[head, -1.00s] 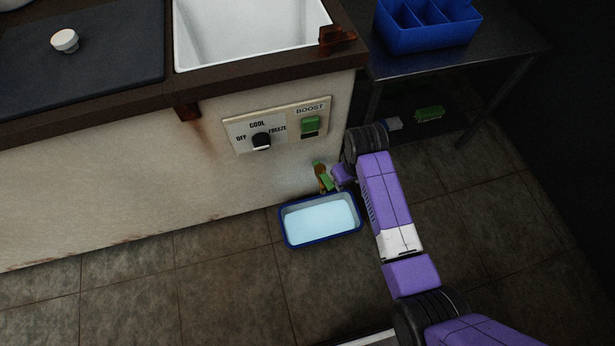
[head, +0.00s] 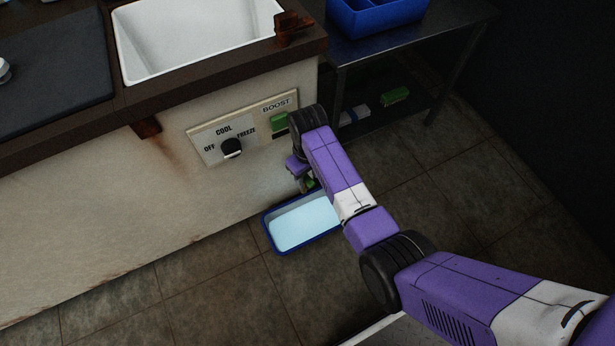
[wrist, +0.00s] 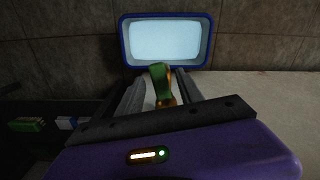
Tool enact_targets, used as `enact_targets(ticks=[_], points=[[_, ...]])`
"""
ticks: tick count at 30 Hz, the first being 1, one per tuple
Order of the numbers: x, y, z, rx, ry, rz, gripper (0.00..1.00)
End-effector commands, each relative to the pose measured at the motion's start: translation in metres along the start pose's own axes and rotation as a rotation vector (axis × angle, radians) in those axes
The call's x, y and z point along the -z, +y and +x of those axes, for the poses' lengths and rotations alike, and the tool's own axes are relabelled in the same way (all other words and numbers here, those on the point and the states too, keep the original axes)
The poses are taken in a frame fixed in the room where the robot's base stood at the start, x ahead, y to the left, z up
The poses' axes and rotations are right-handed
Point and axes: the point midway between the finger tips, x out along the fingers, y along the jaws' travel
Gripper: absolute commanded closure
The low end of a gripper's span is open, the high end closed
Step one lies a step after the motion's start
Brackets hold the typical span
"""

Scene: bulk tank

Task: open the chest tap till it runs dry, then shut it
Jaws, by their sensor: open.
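The chest tap (wrist: 160,72) shows in the wrist view with a green handle and a brass-coloured body, at the foot of the pale chest wall (head: 150,195). My gripper (wrist: 159,80) is open, with one dark finger on each side of the tap. I cannot tell whether the fingers touch it. In the head view my gripper (head: 303,172) hides most of the tap. A blue-rimmed tray (head: 268,232) holding pale liquid stands on the floor beneath. It also shows in the wrist view (wrist: 124,42). No stream from the tap can be made out.
A control panel (head: 208,140) with a black knob (head: 231,147) pointing near COOL and a green BOOST switch (head: 279,122) is above the tap. A metal table (head: 400,40) stands right of the chest.

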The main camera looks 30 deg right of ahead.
Motion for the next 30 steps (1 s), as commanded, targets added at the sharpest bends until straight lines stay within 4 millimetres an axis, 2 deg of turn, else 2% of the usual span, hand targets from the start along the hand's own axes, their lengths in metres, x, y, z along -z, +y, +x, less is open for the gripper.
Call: enact_targets(ticks=[8,12,14,15,30], points=[[0.0003,0.0,0.0007,0.0,0.001,0.0,0.58],[0.0003,0.0,0.0007,0.0,0.001,0.0,0.86],[0.0003,0.0,0.0007,0.0,0.001,0.0,0.98],[0.0004,0.0,0.0007,0.0,0.001,0.0,1.0],[0.0003,-0.0001,0.0007,0.0,0.001,0.0,1.0]])
